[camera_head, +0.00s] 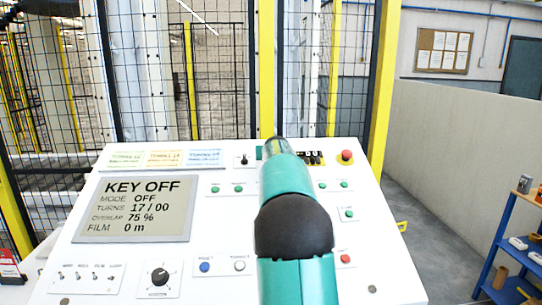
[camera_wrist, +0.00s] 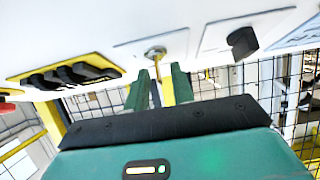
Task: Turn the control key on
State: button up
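The sloped white control panel (camera_head: 225,245) fills the lower middle of the head view. Its grey display (camera_head: 137,208) reads KEY OFF, MODE OFF, TURNS 17 / 00, OVERLAP 75 %, FILM 0 m. In the wrist view, the small brass control key (camera_wrist: 155,53) sits on a white plate just beyond my fingertips. My gripper (camera_wrist: 160,70) has its two green fingers apart, with nothing held between them. Whether the fingertips reach around the key is unclear. In the head view, my gripper (camera_head: 274,142) is over the panel's upper edge and hides the key.
A black knob (camera_wrist: 242,42) and a row of black switches (camera_wrist: 72,76) flank the key. A red button (camera_head: 346,156) is at the panel's upper right. A mesh fence with yellow posts (camera_head: 384,85) stands behind the panel. A blue shelf (camera_head: 503,240) is at far right.

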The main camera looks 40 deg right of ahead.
jog(key=shift+w+d+f, duration=0.1)
jog(key=shift+w, duration=0.05)
jog(key=shift+c, duration=0.2)
grip_shut()
